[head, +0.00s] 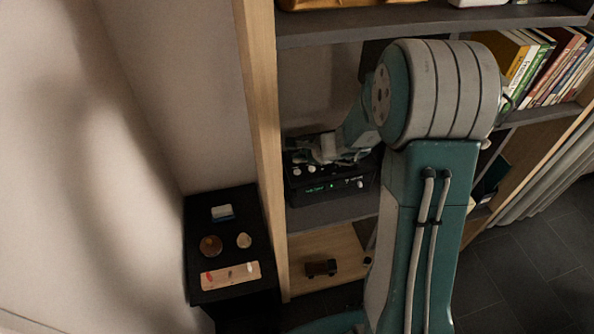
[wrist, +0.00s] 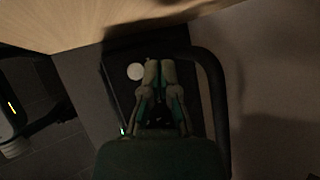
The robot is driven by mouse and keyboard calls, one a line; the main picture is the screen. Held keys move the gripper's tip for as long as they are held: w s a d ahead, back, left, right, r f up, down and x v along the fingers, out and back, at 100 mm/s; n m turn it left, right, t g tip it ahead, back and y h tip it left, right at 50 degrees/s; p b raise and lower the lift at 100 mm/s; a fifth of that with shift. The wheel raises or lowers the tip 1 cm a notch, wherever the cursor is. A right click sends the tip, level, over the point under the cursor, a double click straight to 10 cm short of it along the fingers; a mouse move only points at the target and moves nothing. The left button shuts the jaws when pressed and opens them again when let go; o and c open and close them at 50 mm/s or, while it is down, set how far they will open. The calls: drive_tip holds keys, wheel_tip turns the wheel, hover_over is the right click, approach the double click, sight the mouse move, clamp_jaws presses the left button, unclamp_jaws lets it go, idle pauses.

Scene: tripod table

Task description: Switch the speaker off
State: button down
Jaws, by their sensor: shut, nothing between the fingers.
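A black box-shaped device (head: 330,188) stands on a middle shelf in the head view. It has pale knobs and small green lights on its front; I take it for the speaker. My gripper (head: 318,152) is over its top front, partly covering it. I cannot tell whether they touch. In the wrist view my gripper (wrist: 160,66) has its two fingers together, with nothing between them. A pale round knob (wrist: 135,71) shows just left of the fingertips, against a dark surface.
A wooden shelf upright (head: 262,130) is close left of the device. Another shelf board (head: 330,28) is above. A black stand (head: 205,265) with small items is at left. Books (head: 545,65) fill the right shelf. A small dark toy car (head: 321,268) sits below the device.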

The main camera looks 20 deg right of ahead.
sight(291, 169)
drive_tip(key=shift+f, duration=1.2)
drive_tip(key=shift+f, duration=0.1)
idle(0.4)
drive_tip(key=shift+s+f, duration=0.1)
drive_tip(key=shift+f, duration=0.15)
drive_tip(key=shift+f, duration=0.4)
idle(0.9)
drive_tip(key=shift+r, duration=0.8)
drive_tip(key=shift+r, duration=0.1)
drive_tip(key=shift+r, duration=2.4)
